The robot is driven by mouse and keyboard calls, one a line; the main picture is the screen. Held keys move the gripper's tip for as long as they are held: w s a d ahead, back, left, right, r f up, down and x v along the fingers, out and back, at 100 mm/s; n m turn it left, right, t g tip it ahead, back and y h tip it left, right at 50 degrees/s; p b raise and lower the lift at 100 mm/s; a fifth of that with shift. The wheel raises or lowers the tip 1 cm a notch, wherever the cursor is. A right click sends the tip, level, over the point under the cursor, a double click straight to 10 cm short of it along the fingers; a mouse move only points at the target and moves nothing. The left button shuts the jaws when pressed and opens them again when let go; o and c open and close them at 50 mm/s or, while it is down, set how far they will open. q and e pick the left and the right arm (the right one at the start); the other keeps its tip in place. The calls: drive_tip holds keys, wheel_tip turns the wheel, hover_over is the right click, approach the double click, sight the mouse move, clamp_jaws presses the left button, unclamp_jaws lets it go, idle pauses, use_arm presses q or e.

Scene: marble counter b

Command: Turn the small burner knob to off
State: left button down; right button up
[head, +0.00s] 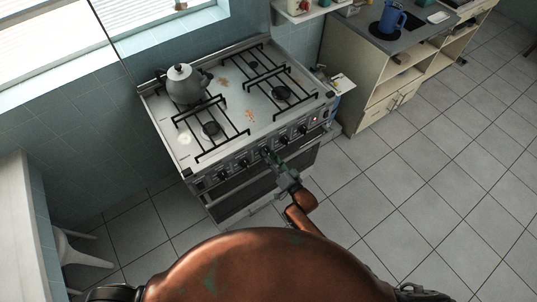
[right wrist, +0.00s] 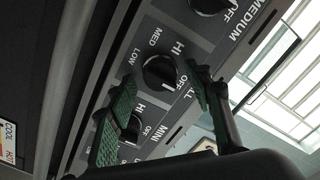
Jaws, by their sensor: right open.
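The small burner knob (right wrist: 160,72) is a round black knob on the stove's dark front panel. In the right wrist view it sits beside HI, MED and LOW marks, with the OFF label and a label ending in "LL" partly hidden by a finger. My right gripper (right wrist: 160,77) is open, with one green-padded finger on each side of this knob; contact cannot be told. In the head view my right gripper (head: 268,156) is at the middle of the stove's knob row. The knob's exact setting is hard to read. My left gripper is not in view.
The stove (head: 258,112) has black grates and a grey kettle (head: 184,86) at the back left. In the right wrist view the MINI knob (right wrist: 131,128) and MEDIUM knob (right wrist: 207,4) flank the small one. A cabinet (head: 375,95) stands right. The tiled floor is clear.

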drive_tip(key=n+b, duration=0.1)
drive_tip(key=n, duration=0.8)
drive_tip(key=p+v, duration=0.3)
drive_tip(key=v, duration=0.4)
idle(0.4)
